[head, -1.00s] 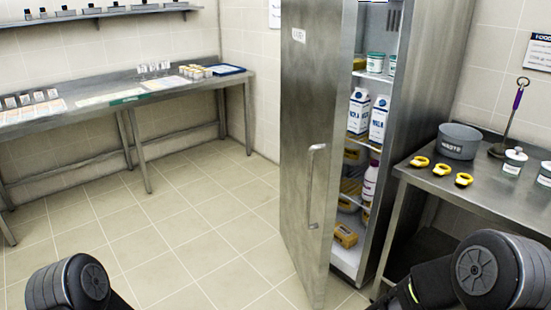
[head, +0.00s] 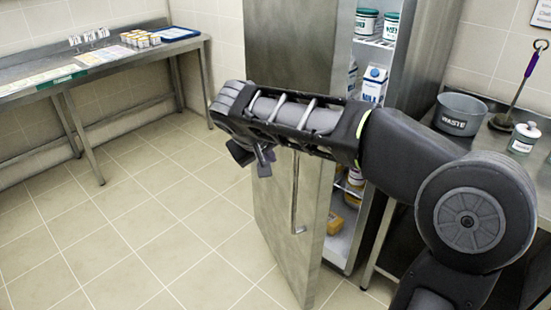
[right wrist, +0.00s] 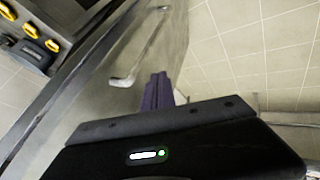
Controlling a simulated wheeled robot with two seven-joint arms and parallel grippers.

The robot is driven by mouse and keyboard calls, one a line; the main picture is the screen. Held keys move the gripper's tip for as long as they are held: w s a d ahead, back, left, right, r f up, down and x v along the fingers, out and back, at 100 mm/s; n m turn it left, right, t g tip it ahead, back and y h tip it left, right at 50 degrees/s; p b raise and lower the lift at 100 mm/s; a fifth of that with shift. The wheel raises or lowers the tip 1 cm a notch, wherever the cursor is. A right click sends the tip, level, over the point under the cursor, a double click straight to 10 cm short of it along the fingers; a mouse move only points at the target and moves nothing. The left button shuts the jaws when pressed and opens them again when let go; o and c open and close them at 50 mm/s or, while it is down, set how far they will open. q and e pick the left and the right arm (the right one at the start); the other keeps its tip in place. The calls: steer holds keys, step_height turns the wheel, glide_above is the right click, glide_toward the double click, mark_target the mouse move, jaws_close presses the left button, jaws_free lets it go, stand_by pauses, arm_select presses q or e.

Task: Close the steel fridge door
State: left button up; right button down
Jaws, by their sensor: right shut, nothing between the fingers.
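The steel fridge door (head: 278,215) stands open in the head view, with the lit shelves of the fridge (head: 375,45) showing to its right. Its vertical handle (head: 296,205) is partly hidden behind my right arm. My right gripper (head: 264,165) is shut and empty, in front of the door's outer face near its left edge. In the right wrist view the closed fingers (right wrist: 158,92) point along the door face (right wrist: 110,95), with the handle (right wrist: 140,50) just beyond them. I cannot tell whether they touch the door. My left gripper is not in view.
A steel table at the right holds a grey waste pot (head: 461,113) and a small white jar (head: 524,137). Yellow items (right wrist: 30,30) on it show in the right wrist view. A long steel bench (head: 100,65) stands at the back left. The tiled floor (head: 140,215) left of the door is clear.

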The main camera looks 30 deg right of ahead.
steer(key=shift+w+f, duration=0.1)
steer(key=shift+f, duration=0.05)
steer(key=shift+f, duration=0.1)
steer(key=w+d+f+p, duration=0.2)
steer(key=w+d+f, duration=0.2)
steer(key=d+f, duration=0.3)
steer(key=shift+d+f, duration=0.4)
steer(key=shift+d, duration=0.35)
